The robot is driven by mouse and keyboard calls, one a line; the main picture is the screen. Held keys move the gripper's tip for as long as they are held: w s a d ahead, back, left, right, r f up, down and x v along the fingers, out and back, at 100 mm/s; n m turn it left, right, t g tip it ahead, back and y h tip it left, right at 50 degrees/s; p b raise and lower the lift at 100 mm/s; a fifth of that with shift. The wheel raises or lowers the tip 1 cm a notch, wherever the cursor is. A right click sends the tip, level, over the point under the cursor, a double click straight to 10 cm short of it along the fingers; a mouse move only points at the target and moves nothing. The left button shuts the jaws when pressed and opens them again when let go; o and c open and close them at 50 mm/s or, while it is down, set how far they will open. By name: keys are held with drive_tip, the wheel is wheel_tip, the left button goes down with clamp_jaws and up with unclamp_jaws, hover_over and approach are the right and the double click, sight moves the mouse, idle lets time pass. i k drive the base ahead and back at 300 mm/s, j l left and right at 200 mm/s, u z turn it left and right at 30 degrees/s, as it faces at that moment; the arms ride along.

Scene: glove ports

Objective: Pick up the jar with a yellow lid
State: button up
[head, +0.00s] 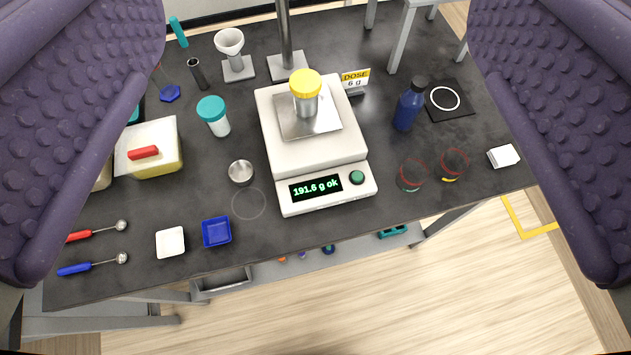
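The jar with a yellow lid (305,92) stands upright on the steel pan (325,124) of a white balance (287,155). The balance display (315,188) reads 191.6 g ok. My gripper (316,130) shows as two large purple, bumpy fingers at the left and right edges of the head view. They are wide apart, with nothing held between them. The jar lies between them in the picture, well beyond them and touching neither. The fingertips run toward the lower picture corners.
A metal post (286,40) rises just behind the balance. A DOSE 6 g sign (355,78) and a blue bottle (409,104) stand right of the jar. A teal-lidded jar (213,115) and a metal cup (241,172) stand left.

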sight(305, 109)
drive_tip(key=i+j+z, duration=0.1)
drive_tip(key=i+z, duration=0.15)
drive_tip(key=i, duration=0.6)
